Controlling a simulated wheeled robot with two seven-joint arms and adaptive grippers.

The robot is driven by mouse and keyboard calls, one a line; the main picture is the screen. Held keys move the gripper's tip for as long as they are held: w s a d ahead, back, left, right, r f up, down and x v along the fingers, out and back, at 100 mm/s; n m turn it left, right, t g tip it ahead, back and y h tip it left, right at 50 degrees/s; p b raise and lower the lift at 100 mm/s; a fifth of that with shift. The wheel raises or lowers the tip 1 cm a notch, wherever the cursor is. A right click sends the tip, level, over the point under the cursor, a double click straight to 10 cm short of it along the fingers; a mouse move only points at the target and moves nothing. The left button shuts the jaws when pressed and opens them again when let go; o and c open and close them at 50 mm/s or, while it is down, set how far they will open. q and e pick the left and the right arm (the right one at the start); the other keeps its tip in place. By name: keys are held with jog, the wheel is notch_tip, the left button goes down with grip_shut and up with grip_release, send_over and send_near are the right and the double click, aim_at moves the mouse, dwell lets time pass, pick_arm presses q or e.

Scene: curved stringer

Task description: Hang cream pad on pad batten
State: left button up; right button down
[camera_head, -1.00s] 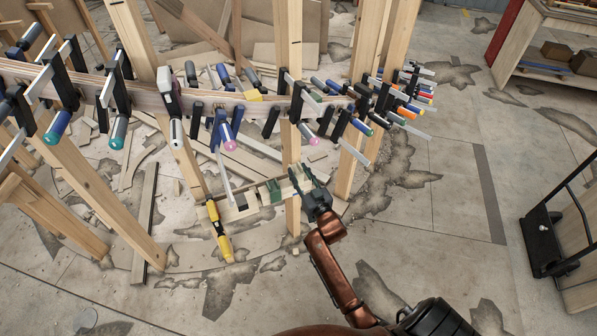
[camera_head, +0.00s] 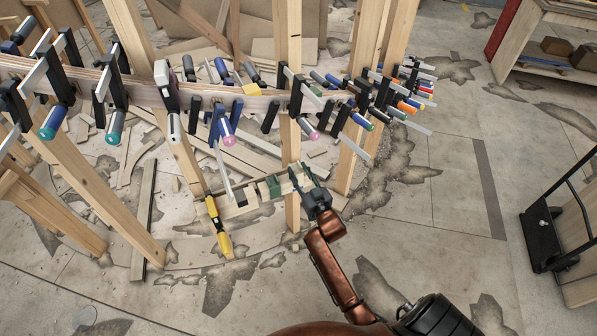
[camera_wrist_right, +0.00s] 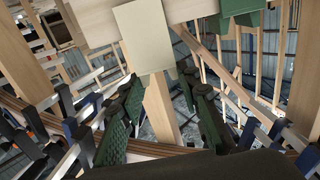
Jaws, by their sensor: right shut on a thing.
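My right gripper (camera_head: 304,177) is at the right end of the pad batten (camera_head: 240,209), beside an upright wooden post. It is shut on the cream pad (camera_wrist_right: 147,40), which shows as a pale flat piece beyond its two fingers in the right wrist view. The gripper (camera_wrist_right: 163,88) has a green-faced finger on each side there. The pad lies in front of the pale batten (camera_wrist_right: 97,33); I cannot tell whether it is hooked over it. Green pads (camera_head: 272,188) hang on the batten just left of the gripper. My left gripper is out of view.
A curved wooden stringer (camera_head: 145,95) with many clamps runs above the batten. Posts (camera_head: 292,120) stand close to the gripper. A yellow-handled tool (camera_head: 219,228) hangs at the batten's left end. A black trolley (camera_head: 545,240) stands at right; floor between is clear.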

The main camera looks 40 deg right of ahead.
aim_at(299, 177)
jog(key=shift+f+b, duration=0.6)
jog(key=shift+f, duration=0.55)
jog(key=shift+f, duration=0.15)
jog(key=shift+f, duration=0.4)
jog(key=c, duration=1.4)
grip_release()
jog(key=shift+o, duration=0.2)
